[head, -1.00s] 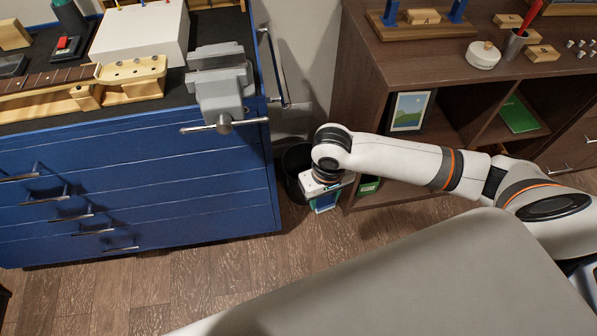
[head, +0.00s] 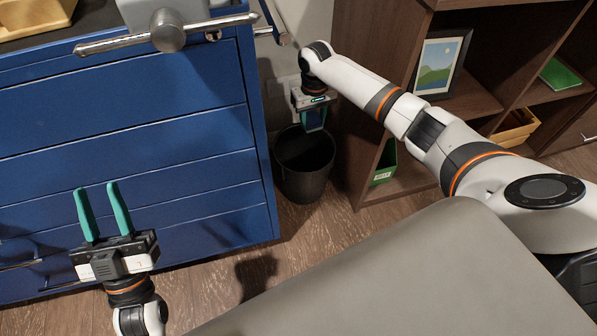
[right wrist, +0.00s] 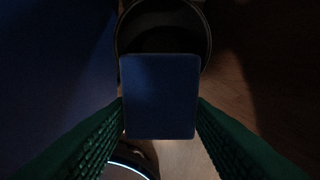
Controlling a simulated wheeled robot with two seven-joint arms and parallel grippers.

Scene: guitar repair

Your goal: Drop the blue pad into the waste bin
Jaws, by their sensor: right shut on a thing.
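The blue pad (right wrist: 160,97) is held between the green fingers of my right gripper (right wrist: 160,110). In the head view my right gripper (head: 313,122) points down at the far edge of the waste bin (head: 304,178), with the pad mostly hidden. The bin is dark, round and open at the top. In the right wrist view the bin (right wrist: 122,35) shows beyond the pad, which covers part of its near rim. My left gripper (head: 99,192) is open and empty, fingers pointing up, in front of the blue cabinet.
The blue drawer cabinet (head: 130,125) stands left of the bin, with a vise handle (head: 110,42) jutting out above. A brown shelf unit (head: 400,185) stands close on the right, holding a picture frame (head: 440,65) and a green box (head: 385,165). Wooden floor lies in front.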

